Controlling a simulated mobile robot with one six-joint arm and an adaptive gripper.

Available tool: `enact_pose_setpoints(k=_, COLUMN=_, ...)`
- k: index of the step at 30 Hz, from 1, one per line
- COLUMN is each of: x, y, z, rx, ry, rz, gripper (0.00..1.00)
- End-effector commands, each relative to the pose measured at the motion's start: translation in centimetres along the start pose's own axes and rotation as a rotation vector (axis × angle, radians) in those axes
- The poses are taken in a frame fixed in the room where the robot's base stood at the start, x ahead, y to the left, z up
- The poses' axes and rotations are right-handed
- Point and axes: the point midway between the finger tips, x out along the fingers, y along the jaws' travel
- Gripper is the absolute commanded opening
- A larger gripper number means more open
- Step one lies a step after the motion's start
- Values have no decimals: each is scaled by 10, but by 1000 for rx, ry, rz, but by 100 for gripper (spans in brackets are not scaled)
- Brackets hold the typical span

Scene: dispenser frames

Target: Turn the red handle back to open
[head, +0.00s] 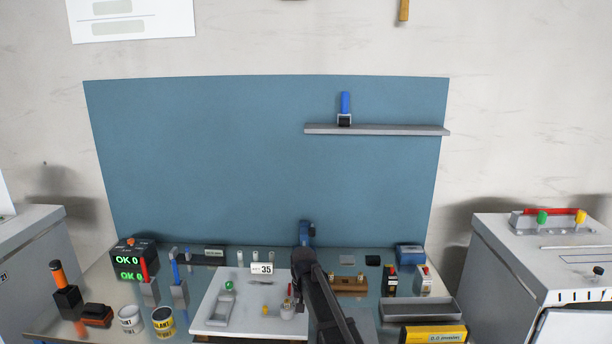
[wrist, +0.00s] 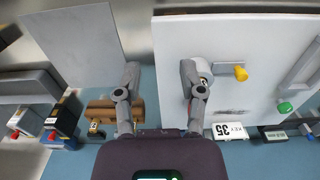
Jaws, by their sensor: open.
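A small red handle (head: 290,290) stands upright on a grey round fitting (head: 288,309) near the right edge of a white board (head: 245,326). A yellow knob (head: 265,310) sticks out beside the fitting. My gripper (wrist: 160,72) is open and empty, over the gap beside the board's edge. One finger overlaps the fitting in the picture; I cannot tell whether they touch. In the head view my dark arm hides the fingers.
A green knob (head: 229,285) and a KEY 35 tag (head: 262,268) are on or by the board. A brown block (head: 348,286) stands to the right, with a grey tray (head: 420,310) beyond it. Another red bar (head: 550,211) lies on the right cabinet (head: 500,262).

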Motion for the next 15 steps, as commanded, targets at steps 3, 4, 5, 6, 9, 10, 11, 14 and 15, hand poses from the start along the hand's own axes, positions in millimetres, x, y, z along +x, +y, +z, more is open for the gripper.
enact_pose_setpoints(k=3, x=11, y=24, z=22, rx=-2, ry=0, rz=0, gripper=51)
enact_pose_setpoints(k=4, x=13, y=30, z=27, rx=-2, ry=0, rz=0, gripper=51)
enact_pose_setpoints(k=5, x=17, y=37, z=34, rx=-3, ry=0, rz=0, gripper=51)
enact_pose_setpoints(k=6, x=20, y=46, z=42, rx=-5, ry=0, rz=0, gripper=51)
enact_pose_setpoints(k=9, x=33, y=75, z=71, rx=-9, ry=0, rz=0, gripper=51)
enact_pose_setpoints(k=10, x=37, y=84, z=81, rx=-10, ry=0, rz=0, gripper=51)
enact_pose_setpoints(k=11, x=41, y=94, z=91, rx=-12, ry=0, rz=0, gripper=51)
enact_pose_setpoints(k=14, x=55, y=124, z=126, rx=-18, ry=0, rz=0, gripper=51)
enact_pose_setpoints(k=15, x=60, y=134, z=139, rx=-21, ry=0, rz=1, gripper=51)
